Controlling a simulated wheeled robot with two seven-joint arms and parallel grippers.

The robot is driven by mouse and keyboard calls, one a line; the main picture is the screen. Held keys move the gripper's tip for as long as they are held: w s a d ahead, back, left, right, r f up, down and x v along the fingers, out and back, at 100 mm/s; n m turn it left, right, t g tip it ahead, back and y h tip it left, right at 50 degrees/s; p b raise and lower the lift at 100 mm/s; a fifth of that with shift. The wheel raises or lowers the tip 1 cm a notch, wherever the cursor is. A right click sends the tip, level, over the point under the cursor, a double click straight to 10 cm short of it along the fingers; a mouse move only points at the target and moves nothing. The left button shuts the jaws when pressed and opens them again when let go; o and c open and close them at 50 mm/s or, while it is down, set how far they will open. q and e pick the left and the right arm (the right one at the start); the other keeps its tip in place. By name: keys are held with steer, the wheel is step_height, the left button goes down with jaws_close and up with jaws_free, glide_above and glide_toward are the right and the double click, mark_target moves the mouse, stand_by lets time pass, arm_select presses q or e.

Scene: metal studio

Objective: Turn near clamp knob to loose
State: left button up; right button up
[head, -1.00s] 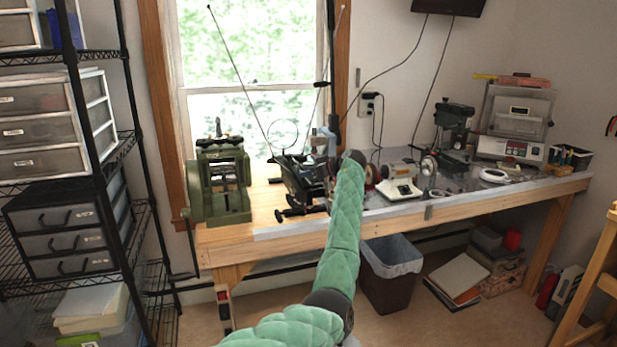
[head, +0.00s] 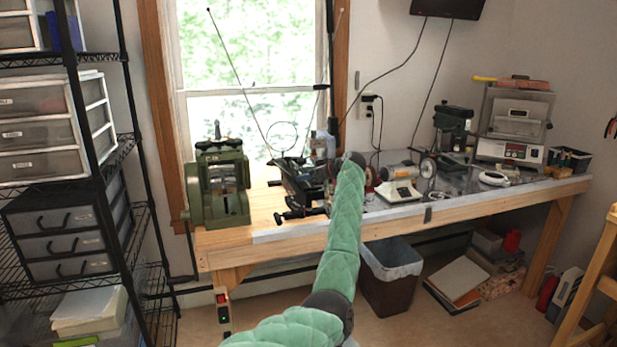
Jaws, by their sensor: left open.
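A black clamp device (head: 293,183) with long thin rods rising from it stands at the bench's front edge, left of my arm. A dark knob with a bar handle (head: 287,216) sticks out low at its front, over the edge. Another small dark knob (head: 274,183) shows at its left side. My left gripper (head: 329,172) is open at the device's right end, beyond my green-sleeved forearm. Its fingers are small, dark and partly hidden by the wrist, so contact with any knob cannot be told. My right gripper is out of view.
A green rolling mill (head: 222,185) stands left of the device on the wooden bench (head: 470,209). A lined bin (head: 390,275) is below the bench. A black wire shelf (head: 100,170) fills the left side.

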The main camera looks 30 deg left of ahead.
arm_select(q)
steer(key=b+v, duration=0.1)
steer(key=v, duration=0.5)
steer(key=shift+d+b, duration=0.3)
steer(key=shift+b, duration=0.05)
steer(key=shift+d+r, duration=0.35)
steer(key=shift+d, duration=0.2)
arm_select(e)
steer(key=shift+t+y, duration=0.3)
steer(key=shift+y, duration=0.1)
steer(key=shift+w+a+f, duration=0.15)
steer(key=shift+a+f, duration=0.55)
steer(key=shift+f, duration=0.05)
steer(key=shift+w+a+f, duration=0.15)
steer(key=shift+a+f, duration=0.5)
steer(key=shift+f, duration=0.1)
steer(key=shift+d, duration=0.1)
